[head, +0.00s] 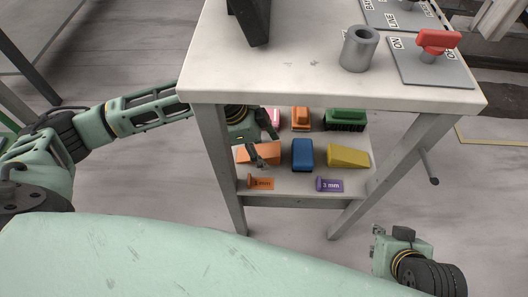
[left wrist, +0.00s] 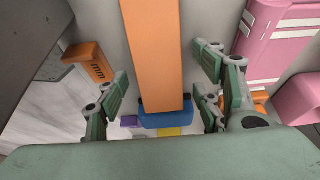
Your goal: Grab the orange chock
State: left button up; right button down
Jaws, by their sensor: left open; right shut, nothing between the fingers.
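The orange chock (head: 268,149) lies on the shelf under the tabletop, at the left, partly hidden by my left gripper (head: 257,151). In the left wrist view the chock (left wrist: 153,55) is a long orange block running down the middle. My left gripper (left wrist: 163,92) is open there, with fingers on both sides of the chock and visible gaps between. My right gripper (head: 379,246) is shut and empty at the lower right, away from the shelf.
A blue block (head: 302,155) and a yellow wedge (head: 348,156) lie right of the chock. Pink (head: 272,118), orange (head: 300,119) and green (head: 345,119) things stand behind. Orange (head: 261,183) and purple (head: 329,185) tags lie in front. The tabletop (head: 290,82) overhangs the shelf; a table leg (head: 220,165) stands left.

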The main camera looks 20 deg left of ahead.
jog(key=shift+s+d+f, duration=0.15)
jog(key=shift+s, duration=0.3)
dwell(0.3)
pick_arm(q)
jog(key=shift+c, duration=0.5)
jog(key=shift+f, duration=0.1)
jog(key=c, duration=1.2)
pick_arm(e)
jog(key=shift+w, duration=0.1)
